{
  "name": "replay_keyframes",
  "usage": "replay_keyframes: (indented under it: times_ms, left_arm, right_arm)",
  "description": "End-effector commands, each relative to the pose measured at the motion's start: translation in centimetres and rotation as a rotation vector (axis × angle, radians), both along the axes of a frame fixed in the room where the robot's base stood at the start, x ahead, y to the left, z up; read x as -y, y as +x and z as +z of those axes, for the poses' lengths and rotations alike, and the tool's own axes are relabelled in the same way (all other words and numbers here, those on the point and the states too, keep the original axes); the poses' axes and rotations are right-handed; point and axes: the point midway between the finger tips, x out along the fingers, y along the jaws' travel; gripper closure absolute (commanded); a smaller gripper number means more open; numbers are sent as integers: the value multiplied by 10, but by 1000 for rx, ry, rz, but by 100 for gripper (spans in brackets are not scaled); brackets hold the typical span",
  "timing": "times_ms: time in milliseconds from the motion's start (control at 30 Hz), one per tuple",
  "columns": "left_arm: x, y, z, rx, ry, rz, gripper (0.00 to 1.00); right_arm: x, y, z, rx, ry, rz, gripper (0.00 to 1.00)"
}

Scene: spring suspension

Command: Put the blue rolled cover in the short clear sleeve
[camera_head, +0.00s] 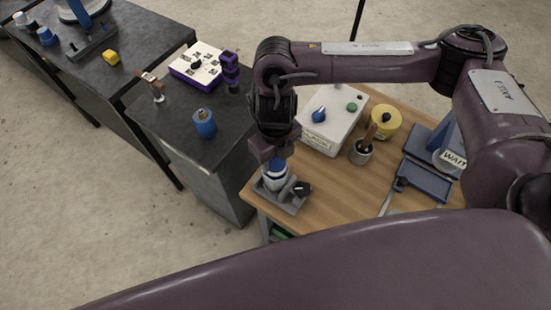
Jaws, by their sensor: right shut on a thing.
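My right gripper (272,155) points down at the front left corner of the wooden table, shut on the top of a small blue piece (275,168), which looks like the blue rolled cover. A whitish ring (274,182) shows around or just below the blue piece; it may be the short clear sleeve. I cannot tell how deep the blue piece sits in it. The ring stands on a grey holder (285,204) with a black knob (302,188) at its right. The gripper hides part of the blue piece. My left gripper is not in view.
On the wooden table are a white box (332,122) with knobs, a yellow round container (386,121), a cup of tools (361,152) and a blue tray (427,181). A dark bench at left holds a blue pot (205,123) and a white-purple box (198,64).

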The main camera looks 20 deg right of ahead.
Motion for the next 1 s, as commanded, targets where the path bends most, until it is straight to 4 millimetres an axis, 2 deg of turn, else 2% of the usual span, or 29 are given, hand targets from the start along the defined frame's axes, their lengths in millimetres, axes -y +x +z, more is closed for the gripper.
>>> replay_keyframes:
  times_ms: [33, 133, 567, 600, 733, 1000]
  left_arm:
    - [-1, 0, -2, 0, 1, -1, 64]
    - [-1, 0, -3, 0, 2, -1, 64]
    - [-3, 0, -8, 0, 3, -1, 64]
    - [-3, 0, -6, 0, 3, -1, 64]
    - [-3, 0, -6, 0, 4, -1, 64]
    - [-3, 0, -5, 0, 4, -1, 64]
  right_arm:
    - [-1, -1, -9, -5, 2, -2, 79]
    - [0, -1, -19, -4, 1, -2, 79]
    - [0, 0, -25, 0, 0, 0, 79]
    - [0, 0, -24, 0, 0, 0, 50]
    - [0, 0, -24, 0, 0, 0, 33]
    - [0, 0, -23, 0, 0, 0, 32]
